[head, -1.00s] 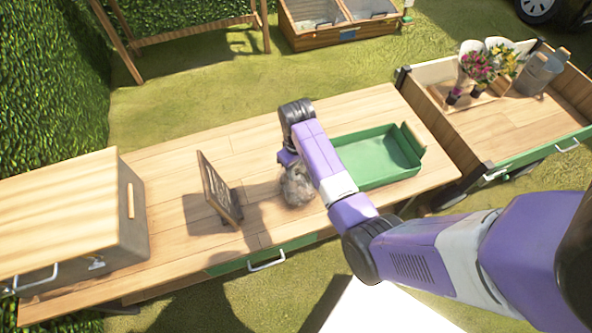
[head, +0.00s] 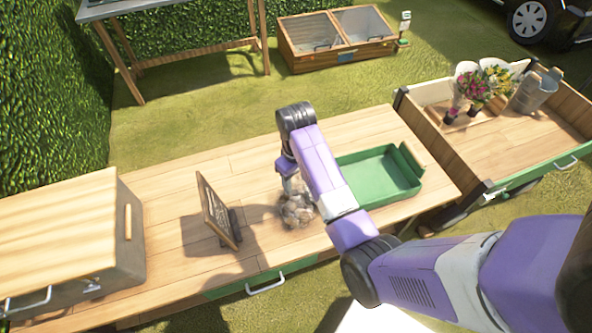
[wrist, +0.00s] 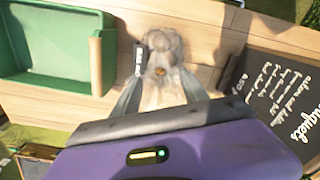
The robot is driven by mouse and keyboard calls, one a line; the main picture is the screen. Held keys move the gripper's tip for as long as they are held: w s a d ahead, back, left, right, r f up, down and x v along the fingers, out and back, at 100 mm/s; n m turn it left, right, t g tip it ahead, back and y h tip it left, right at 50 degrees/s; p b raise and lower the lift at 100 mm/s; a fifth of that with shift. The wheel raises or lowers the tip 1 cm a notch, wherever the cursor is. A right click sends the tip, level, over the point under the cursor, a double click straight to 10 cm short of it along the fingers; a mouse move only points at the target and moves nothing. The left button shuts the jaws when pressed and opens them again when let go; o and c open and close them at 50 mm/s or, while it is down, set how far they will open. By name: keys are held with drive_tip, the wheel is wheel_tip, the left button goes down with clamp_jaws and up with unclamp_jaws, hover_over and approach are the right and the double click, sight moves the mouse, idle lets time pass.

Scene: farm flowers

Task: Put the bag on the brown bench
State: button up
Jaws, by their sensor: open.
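The bag (head: 297,212) is a small, lumpy, translucent grey-beige bundle on the light wooden table (head: 160,168), between the chalkboard sign and the green tray. It also shows in the wrist view (wrist: 162,52). My gripper (head: 293,186) is at the bag, partly hidden by my arm in the head view. In the wrist view my gripper (wrist: 158,85) has its two fingers spread apart at the bag's near end; I cannot tell whether they touch it. A brown wooden bench (head: 196,60) with a grey top stands at the back left by the hedge, partly cut off by the frame.
The green tray (head: 378,177) lies right of the bag. The chalkboard sign (head: 214,210) stands left of it. A wood-topped box (head: 60,235) fills the table's left end. A cart (head: 520,140) with flowers stands at right. Grass is open between table and brown bench.

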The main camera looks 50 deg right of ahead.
wheel_tip(320, 180, up, 6)
drive_tip(key=shift+r, duration=0.1)
drive_tip(key=s+a+f+t+h, duration=0.25)
drive_tip(key=s+f, duration=0.25)
drive_tip(key=f, duration=0.3)
drive_tip(key=s+a+n+t, duration=0.2)
drive_tip(key=s+a+t, duration=0.2)
drive_tip(key=s+a, duration=0.25)
drive_tip(key=s+a+r+t+y, duration=0.1)
drive_tip(key=s+a+r+t, duration=0.3)
drive_tip(key=s+r, duration=0.3)
drive_tip(key=s+a+r+t+y, duration=0.1)
drive_tip(key=s+a+r+t, duration=0.3)
drive_tip(key=r, duration=1.2)
drive_tip(key=s+a, duration=0.2)
drive_tip(key=a, duration=0.1)
drive_tip(key=shift+s+a, duration=0.3)
drive_tip(key=shift+s, duration=0.05)
drive_tip(key=shift+t+y, duration=0.25)
wheel_tip(320, 180, down, 2)
drive_tip(key=shift+f+b, duration=0.25)
drive_tip(key=shift+b, duration=0.95)
